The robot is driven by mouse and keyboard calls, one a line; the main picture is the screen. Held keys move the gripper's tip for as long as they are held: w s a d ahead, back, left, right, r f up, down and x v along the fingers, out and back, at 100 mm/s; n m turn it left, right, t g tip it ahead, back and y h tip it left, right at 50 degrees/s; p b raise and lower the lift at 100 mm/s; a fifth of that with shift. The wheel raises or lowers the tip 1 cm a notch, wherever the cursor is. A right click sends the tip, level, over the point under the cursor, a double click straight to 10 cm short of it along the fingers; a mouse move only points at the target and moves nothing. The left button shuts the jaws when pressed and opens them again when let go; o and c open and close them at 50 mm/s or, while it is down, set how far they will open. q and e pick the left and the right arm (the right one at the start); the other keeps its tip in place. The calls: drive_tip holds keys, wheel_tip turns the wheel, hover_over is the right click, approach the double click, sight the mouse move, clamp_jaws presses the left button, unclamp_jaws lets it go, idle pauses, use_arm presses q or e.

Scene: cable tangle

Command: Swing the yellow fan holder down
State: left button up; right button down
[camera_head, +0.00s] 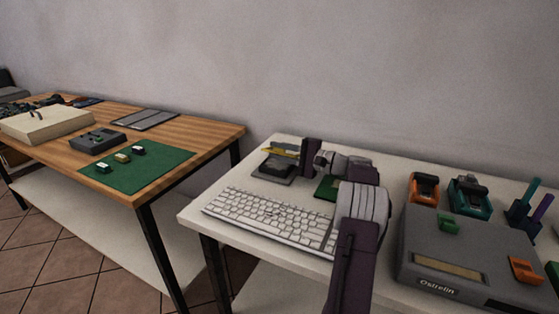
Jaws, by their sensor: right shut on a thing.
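The yellow fan holder (279,151) shows as a thin, nearly level yellow piece over a small dark and grey unit (272,170) at the back left of the white table. My right arm comes in from the lower middle and reaches back and left. My right gripper (300,153) is at the right end of the yellow holder and is shut on it. The fingertips are small and partly hidden, so the exact contact does not show. My left gripper is out of view.
A white keyboard (270,217) lies in front of the unit. A green board (327,188) lies partly behind my arm. A large grey Ostrelin device (470,245) stands at the right, with orange and teal items (470,195) behind it. A wooden table (195,140) is at the left.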

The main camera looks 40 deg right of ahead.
drive_tip(key=shift+s+a+f+n+b, duration=0.1)
drive_tip(key=shift+f+n+b, duration=0.45)
drive_tip(key=shift+n+b, duration=0.55)
use_arm(q)
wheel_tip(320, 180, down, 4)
drive_tip(key=shift+b, duration=0.3)
use_arm(e)
drive_tip(key=shift+n, duration=0.4)
drive_tip(key=shift+r, duration=0.1)
drive_tip(key=c, duration=1.4)
unclamp_jaws()
drive_tip(key=shift+f, duration=0.2)
